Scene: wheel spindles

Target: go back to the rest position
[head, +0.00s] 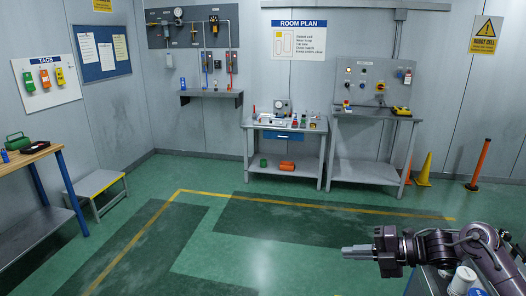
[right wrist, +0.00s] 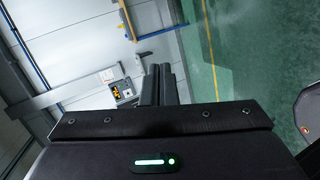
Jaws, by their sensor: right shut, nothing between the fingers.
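My right gripper (head: 357,252) is at the lower right of the head view, with its arm coming in from the right edge. Its grey fingers point left and are together, with nothing between them. In the right wrist view the two dark fingers (right wrist: 158,86) are side by side and touching or nearly so. The fingers are clear of every object, over the green floor. My left gripper does not show in either view.
A workbench with small parts (head: 285,122) and a control-panel bench (head: 370,110) stand at the back wall. A wooden-topped table (head: 20,160) and a step stool (head: 95,186) are at left. Orange post (head: 479,163) and yellow cone (head: 424,170) stand right. The middle floor is free.

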